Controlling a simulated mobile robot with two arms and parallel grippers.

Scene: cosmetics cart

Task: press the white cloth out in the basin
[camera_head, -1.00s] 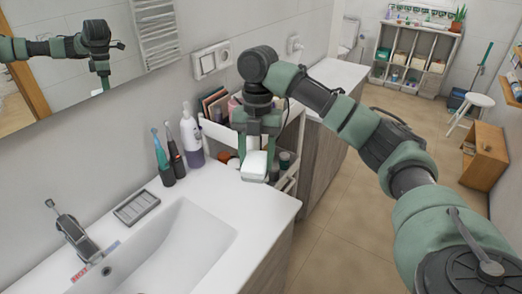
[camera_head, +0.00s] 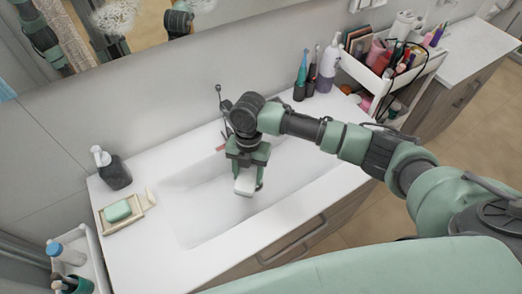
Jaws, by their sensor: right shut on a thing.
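The white cloth (camera_head: 245,186) is a small folded white block held between the fingers of my right gripper (camera_head: 246,178). The gripper points down over the white basin (camera_head: 190,215), near its middle. The cloth appears above the basin floor; I cannot tell whether it touches it. The faucet (camera_head: 220,105) stands at the back of the basin, partly hidden behind my right gripper. My left gripper is not in view.
A dark soap bottle (camera_head: 114,172) and a dish with green soap (camera_head: 118,211) stand left of the basin. Toothbrushes (camera_head: 301,75) and a white-purple bottle (camera_head: 328,68) stand at the back right. A cosmetics cart (camera_head: 375,75) is further right. The front counter edge is clear.

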